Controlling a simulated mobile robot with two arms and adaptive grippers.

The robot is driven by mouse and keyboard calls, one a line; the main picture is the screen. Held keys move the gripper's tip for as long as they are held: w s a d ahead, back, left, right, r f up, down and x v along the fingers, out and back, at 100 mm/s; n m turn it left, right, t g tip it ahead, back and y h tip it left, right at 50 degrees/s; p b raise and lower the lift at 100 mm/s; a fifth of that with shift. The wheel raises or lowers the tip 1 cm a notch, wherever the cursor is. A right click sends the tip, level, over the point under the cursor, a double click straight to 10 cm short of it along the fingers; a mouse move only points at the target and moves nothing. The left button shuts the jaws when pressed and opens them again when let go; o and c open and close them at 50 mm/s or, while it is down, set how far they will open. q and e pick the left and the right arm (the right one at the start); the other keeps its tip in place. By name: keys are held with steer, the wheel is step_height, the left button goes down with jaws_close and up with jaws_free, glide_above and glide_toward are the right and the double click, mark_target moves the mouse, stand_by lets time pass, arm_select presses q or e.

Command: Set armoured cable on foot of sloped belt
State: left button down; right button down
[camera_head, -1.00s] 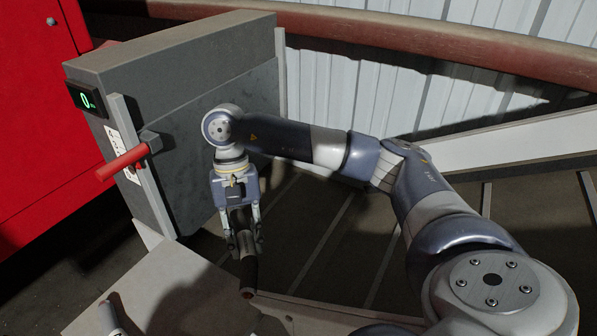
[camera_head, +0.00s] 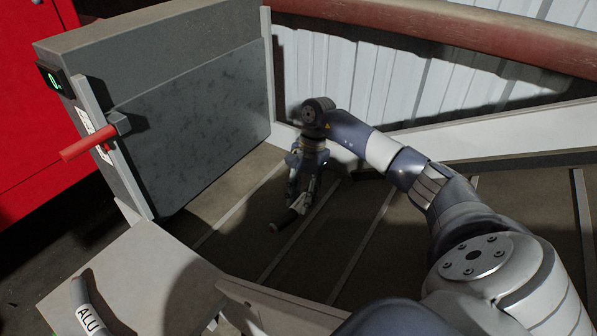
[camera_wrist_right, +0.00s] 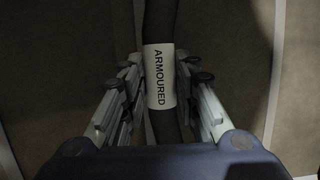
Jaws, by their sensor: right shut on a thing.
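The armoured cable (camera_wrist_right: 160,76) is a dark thick piece with a white label reading ARMOURED. It also shows in the head view (camera_head: 284,220), with its near end sticking out below the gripper. My right gripper (camera_head: 299,198) is shut on it, with fingers on both sides of the label in the right wrist view (camera_wrist_right: 160,90). The sloped belt (camera_head: 225,245) is a brown surface with pale cross strips. The gripper and cable are over the belt; I cannot tell whether the cable touches it. My left gripper is not in view.
A grey upright panel (camera_head: 200,125) with a red handle (camera_head: 88,145) and a small green display (camera_head: 54,78) stands at the left of the belt. A cable labelled ALU (camera_head: 88,310) lies on a pale table (camera_head: 150,265). A pale side rail (camera_head: 500,135) runs behind the belt.

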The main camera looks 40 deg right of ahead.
steer(key=shift+f+p, duration=0.5)
steer(key=shift+f, duration=1.5)
steer(key=c, duration=1.2)
jaws_free()
steer(key=shift+f, duration=0.1)
steer(key=shift+c, duration=0.2)
steer(key=shift+r, duration=0.25)
steer(key=p+v, duration=0.2)
steer(key=v, duration=0.9)
steer(key=shift+d+r, duration=0.2)
steer(key=shift+r, duration=0.15)
steer(key=shift+a, duration=0.1)
